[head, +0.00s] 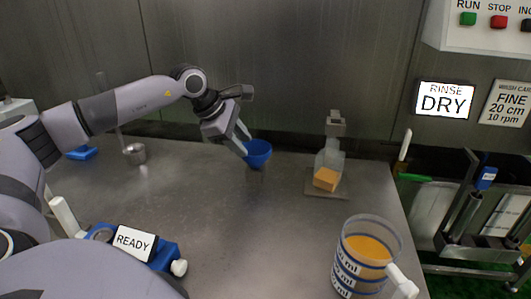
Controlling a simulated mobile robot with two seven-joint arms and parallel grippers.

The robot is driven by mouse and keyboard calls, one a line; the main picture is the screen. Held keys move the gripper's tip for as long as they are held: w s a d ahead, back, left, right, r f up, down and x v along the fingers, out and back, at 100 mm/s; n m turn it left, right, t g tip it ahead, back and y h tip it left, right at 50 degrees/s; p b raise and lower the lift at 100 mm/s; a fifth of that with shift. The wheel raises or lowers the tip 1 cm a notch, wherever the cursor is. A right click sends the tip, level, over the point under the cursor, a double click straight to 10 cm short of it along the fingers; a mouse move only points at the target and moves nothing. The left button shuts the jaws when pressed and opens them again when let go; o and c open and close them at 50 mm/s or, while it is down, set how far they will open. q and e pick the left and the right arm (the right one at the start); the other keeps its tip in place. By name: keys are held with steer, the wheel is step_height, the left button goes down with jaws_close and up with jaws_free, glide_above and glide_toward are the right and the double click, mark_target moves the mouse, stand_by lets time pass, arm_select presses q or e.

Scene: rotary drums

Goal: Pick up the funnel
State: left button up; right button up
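The funnel seems upright. My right gripper is not in view.
A graduated jug (368,255) with orange contents stands at the front right. A clear scoop-like item with an orange block (326,179) stands right of the funnel. A small metal cup (134,154) and a blue device marked READY (134,241) are left. The bench middle is clear.

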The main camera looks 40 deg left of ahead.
mark_target(255, 162)
arm_select(q)
steer(key=x, duration=0.2)
steer(key=p+x, duration=0.1)
steer(key=x, duration=0.1)
steer(key=a+x, duration=0.1)
steer(key=x, duration=0.1)
steer(key=shift+f, duration=0.35)
jaws_close()
